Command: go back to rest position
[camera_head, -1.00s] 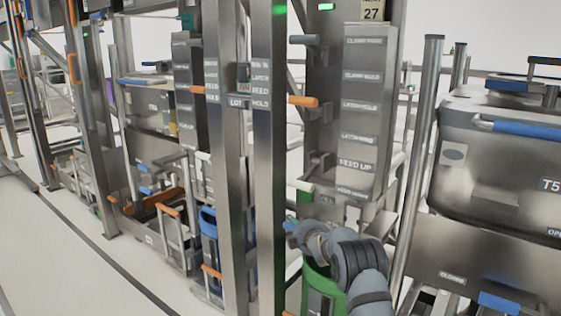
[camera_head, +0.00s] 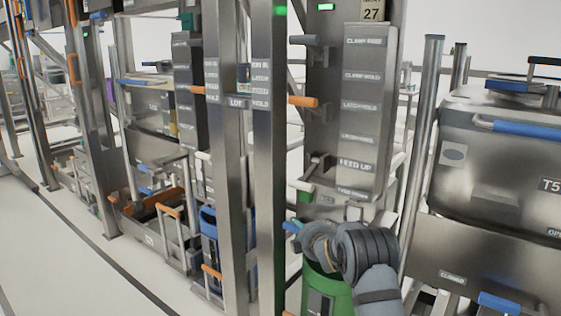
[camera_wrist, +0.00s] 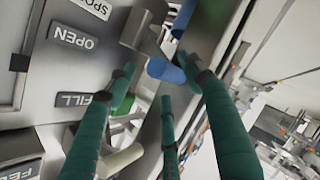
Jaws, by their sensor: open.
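My gripper (camera_wrist: 160,82) shows in the wrist view with its green fingers spread apart and nothing held between them. A blue-gripped handle (camera_wrist: 165,70) on a grey metal bracket (camera_wrist: 142,30) lies behind the gap between the fingertips; I cannot tell whether any finger touches it. In the head view my grey arm reaches in at the lower right, in front of a green bin (camera_head: 328,292). A small blue handle end (camera_head: 291,228) shows just left of the arm. The fingers cannot be made out in the head view.
A labelled grey panel (camera_head: 365,110) with lever handles stands above my arm. Metal posts (camera_head: 270,160) rise to its left. A large steel hopper (camera_head: 500,160) with a blue handle stands close on the right. Open floor (camera_head: 50,250) lies at the left.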

